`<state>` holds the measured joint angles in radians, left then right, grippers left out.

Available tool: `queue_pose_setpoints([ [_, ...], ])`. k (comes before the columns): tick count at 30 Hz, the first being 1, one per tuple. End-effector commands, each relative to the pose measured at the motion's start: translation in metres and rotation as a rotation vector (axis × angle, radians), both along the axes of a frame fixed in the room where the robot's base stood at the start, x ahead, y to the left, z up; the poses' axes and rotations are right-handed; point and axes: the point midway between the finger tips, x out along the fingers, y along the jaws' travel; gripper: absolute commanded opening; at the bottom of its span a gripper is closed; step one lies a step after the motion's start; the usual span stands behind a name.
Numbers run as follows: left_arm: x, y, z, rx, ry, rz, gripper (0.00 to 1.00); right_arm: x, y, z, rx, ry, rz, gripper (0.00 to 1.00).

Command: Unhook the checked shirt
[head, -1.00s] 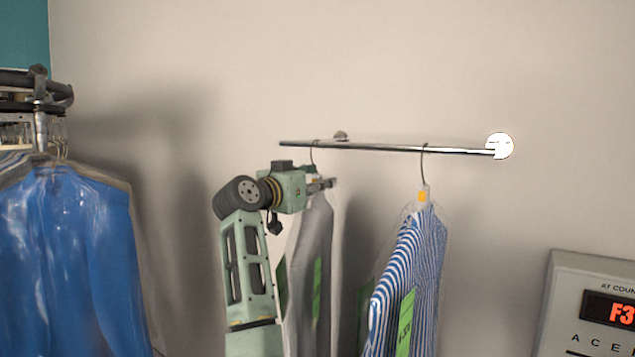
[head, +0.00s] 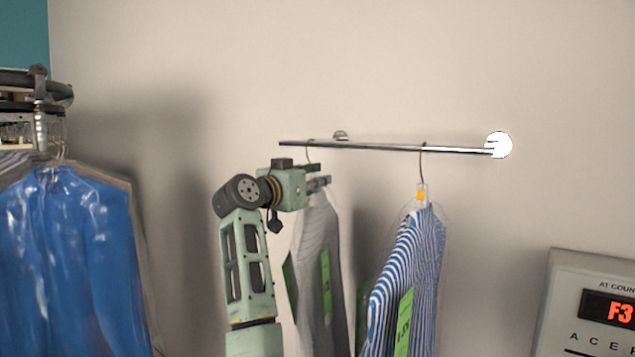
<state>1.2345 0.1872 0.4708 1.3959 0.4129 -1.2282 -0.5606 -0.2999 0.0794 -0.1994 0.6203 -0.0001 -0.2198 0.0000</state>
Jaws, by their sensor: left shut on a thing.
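A grey, finely patterned shirt (head: 318,240), which seems to be the checked one, hangs in a clear cover with green tags. Its hanger hook (head: 308,152) reaches up to the left part of the metal rail (head: 380,147); whether it still rests on the rail is hard to tell. My left gripper (head: 322,184) is shut at the hanger's neck, just below the rail. The fingers hide part of the neck. My right gripper is not in view.
A blue-and-white striped shirt (head: 408,275) hangs from the rail to the right. Blue covered garments (head: 75,250) hang from a dark rack (head: 30,90) at the left. A grey panel with a red display (head: 590,300) stands at lower right. The wall is close behind.

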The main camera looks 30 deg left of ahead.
Motion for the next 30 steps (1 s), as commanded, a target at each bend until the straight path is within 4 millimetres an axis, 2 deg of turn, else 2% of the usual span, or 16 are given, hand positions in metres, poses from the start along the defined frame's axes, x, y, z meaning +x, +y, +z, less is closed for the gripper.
queue_pose_setpoints([
  [1,0.001,0.001,-0.005,-0.003,0.01,0.0,0.0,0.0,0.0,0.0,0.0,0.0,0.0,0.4],
  [8,0.001,0.001,-0.002,-0.003,0.009,0.001,0.0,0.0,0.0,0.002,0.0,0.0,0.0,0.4],
  [30,0.0,0.001,0.032,-0.001,0.001,0.001,0.0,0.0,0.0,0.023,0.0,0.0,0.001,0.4],
])
